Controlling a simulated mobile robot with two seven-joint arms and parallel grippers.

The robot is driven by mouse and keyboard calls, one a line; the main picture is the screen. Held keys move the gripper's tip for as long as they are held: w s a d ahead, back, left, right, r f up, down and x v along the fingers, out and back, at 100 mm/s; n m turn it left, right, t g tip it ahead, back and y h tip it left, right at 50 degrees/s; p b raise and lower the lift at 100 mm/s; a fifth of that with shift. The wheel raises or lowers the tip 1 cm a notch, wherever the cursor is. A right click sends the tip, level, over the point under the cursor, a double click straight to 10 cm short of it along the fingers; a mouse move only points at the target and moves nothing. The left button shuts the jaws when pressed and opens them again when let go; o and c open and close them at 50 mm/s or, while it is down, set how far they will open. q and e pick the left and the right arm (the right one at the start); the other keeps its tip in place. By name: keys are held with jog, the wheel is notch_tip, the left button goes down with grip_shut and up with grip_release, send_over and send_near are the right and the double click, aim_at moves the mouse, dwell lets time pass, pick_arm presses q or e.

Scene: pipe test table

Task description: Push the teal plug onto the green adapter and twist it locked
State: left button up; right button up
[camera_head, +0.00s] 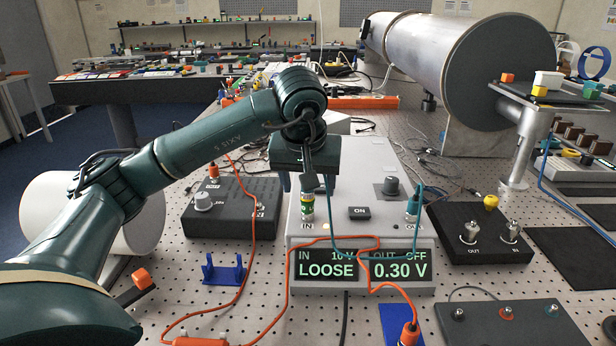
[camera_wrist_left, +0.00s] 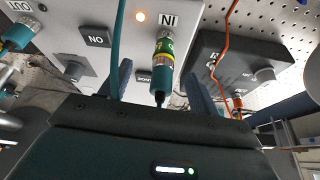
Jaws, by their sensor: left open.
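The green adapter (camera_head: 307,212) with yellow bands stands on the IN socket of the grey instrument box (camera_head: 340,238). The teal plug (camera_wrist_left: 162,80) sits in line on the adapter's outer end in the left wrist view, and the green adapter (camera_wrist_left: 165,46) shows between it and the panel. Whether the plug is locked cannot be seen, but the display (camera_head: 327,270) reads "IN LOOSE". My left gripper (camera_head: 308,189) is open above the IN socket. Its fingers stand on either side of the plug, apart from it, in the left wrist view. My right gripper is not in view.
Another teal plug (camera_head: 412,211) sits on the OUT socket, with a teal cable. A black box with a knob (camera_head: 230,207) stands left, another black box (camera_head: 480,235) right. Orange cables cross in front of the display. A blue bracket (camera_head: 223,270) stands on the perforated table.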

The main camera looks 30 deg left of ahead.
pick_arm(q)
jog(key=shift+n+y, duration=0.3)
jog(key=shift+n, duration=0.6)
jog(key=n+p, duration=0.1)
jog(key=n+g+p, duration=0.1)
jog(key=n, duration=0.1)
jog(key=n+y+p, duration=0.1)
jog(key=shift+r+g, duration=0.3)
jog(key=shift+n+p, duration=0.35)
jog(key=shift+n, duration=0.35)
jog(key=shift+f+n+g+y, duration=0.25)
jog(key=shift+n+g+y, duration=0.05)
jog(key=shift+n, duration=0.1)
jog(key=shift+f, duration=0.1)
jog(key=shift+c, duration=0.3)
